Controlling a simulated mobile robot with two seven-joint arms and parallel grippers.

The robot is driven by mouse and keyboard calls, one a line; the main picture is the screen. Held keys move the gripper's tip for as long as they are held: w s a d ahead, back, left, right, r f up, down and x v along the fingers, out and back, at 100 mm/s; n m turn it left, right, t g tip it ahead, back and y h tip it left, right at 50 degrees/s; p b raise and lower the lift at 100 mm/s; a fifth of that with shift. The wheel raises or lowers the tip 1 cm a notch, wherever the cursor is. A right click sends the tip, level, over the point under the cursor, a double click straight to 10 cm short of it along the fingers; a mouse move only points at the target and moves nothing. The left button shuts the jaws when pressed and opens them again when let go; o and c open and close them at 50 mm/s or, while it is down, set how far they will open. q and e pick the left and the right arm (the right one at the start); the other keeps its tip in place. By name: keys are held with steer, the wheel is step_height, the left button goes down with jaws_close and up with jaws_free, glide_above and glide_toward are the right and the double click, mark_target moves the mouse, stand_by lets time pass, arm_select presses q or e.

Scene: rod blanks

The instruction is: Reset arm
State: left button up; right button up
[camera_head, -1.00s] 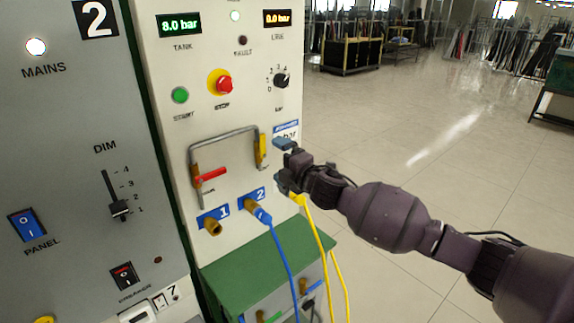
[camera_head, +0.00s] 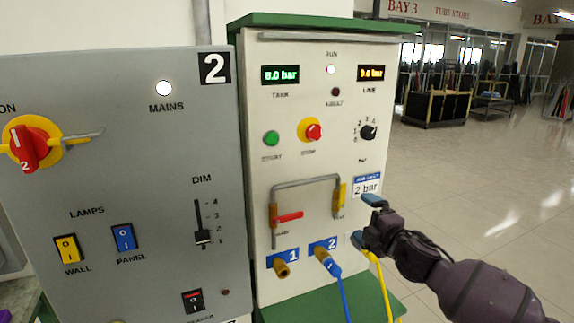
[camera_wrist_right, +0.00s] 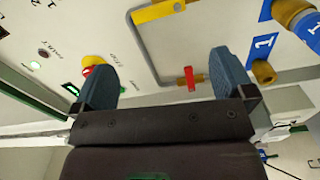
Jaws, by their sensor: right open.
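My right gripper (camera_head: 364,220) is in front of the right edge of the white pneumatic panel (camera_head: 318,110), beside the "2 bar" label (camera_head: 367,187). Its two blue-grey fingertips are apart with nothing between them. In the right wrist view my right gripper (camera_wrist_right: 168,80) is also open, facing the panel. A red-handled valve (camera_head: 288,217) and a yellow-handled valve (camera_head: 340,195) sit on the grey pipe loop; the red handle (camera_wrist_right: 189,78) shows between the fingers in the wrist view. My left gripper is not in view.
A blue hose (camera_head: 342,290) is plugged into port 2, and port 1 (camera_head: 282,269) is empty. A yellow hose (camera_head: 381,280) hangs below my right gripper. A grey switch panel (camera_head: 120,190) stands at left. Open floor (camera_head: 480,180) lies at right.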

steer(key=s+d+f+m+g+h, duration=0.2)
steer(key=s+f+m, duration=0.8)
steer(key=s+f, duration=0.5)
steer(key=s+d+f+m+g+h, duration=0.2)
steer(key=s+f+m, duration=0.7)
steer(key=s+f, duration=0.5)
steer(key=s+g+h, duration=0.1)
steer(key=s+h, duration=0.1)
steer(key=s, duration=0.4)
steer(key=shift+s+d+f+m, duration=0.35)
steer(key=shift+s+d+m, duration=0.05)
